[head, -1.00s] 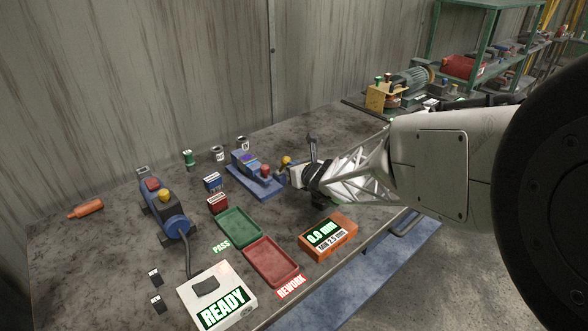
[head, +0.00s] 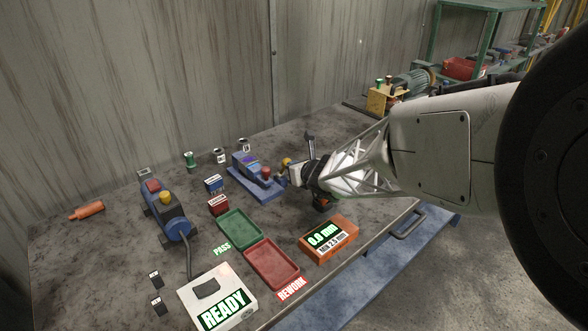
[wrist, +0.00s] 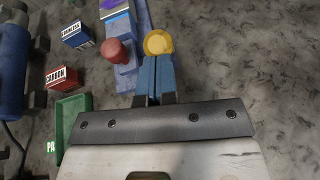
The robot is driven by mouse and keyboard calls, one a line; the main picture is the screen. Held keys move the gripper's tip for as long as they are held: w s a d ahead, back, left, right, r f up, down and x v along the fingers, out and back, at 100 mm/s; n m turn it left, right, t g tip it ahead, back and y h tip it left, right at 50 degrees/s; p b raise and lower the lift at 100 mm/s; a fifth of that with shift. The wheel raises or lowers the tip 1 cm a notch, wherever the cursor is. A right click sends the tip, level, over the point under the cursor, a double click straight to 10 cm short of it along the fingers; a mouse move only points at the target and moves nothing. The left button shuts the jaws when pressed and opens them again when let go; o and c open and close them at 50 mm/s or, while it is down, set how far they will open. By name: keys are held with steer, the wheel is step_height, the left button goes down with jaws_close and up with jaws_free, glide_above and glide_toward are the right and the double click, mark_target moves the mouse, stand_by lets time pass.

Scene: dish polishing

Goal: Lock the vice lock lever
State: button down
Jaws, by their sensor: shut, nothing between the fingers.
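The blue vice (head: 258,186) stands on the bench, with a red knob (head: 266,171) and a yellow knob (head: 285,161) at its near right end. I cannot tell for sure which knob belongs to the lock lever. The wrist view shows the red knob (wrist: 116,51) left of the yellow knob (wrist: 158,42). My gripper (wrist: 155,62) is shut and empty, with its two blue fingers side by side. Its tips are at the yellow knob's near side; touching or just apart is unclear. The gripper and the yellow knob's lower part hide what lies below.
A green PASS tray (head: 223,225) and a red REWORK tray (head: 251,258) lie in front of the vice. An orange gauge box (head: 345,246) is near the bench edge. STAINLESS and CARBON blocks stand left of the vice. A blue polisher (head: 175,229) is farther left.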

mark_target(286, 159)
steer(key=shift+w+a+r+g+h, duration=0.3)
steer(key=shift+r+g+h, duration=0.1)
steer(key=shift+g, duration=0.1)
steer(key=shift+w+a+r+g, duration=0.1)
steer(key=shift+g, duration=0.2)
steer(key=shift+w+a+r+g+h, duration=0.5)
steer(key=shift+a+g+h, duration=0.1)
steer(key=shift+h, duration=0.2)
stand_by(0.3)
steer(key=shift+w+a+r, duration=0.2)
steer(key=shift+w, duration=0.1)
steer(key=shift+w+a+r, duration=0.2)
steer(key=shift+w+a, duration=0.3)
steer(key=shift+w+a+r, duration=0.15)
steer(key=shift+w+a, duration=1.45)
steer(key=shift+r, duration=0.1)
step_height(286, 159, up, 9)
steer(key=s, duration=0.2)
steer(key=shift+s+d+r, duration=0.15)
steer(key=shift+d+r, duration=0.05)
steer(key=shift+d, duration=0.15)
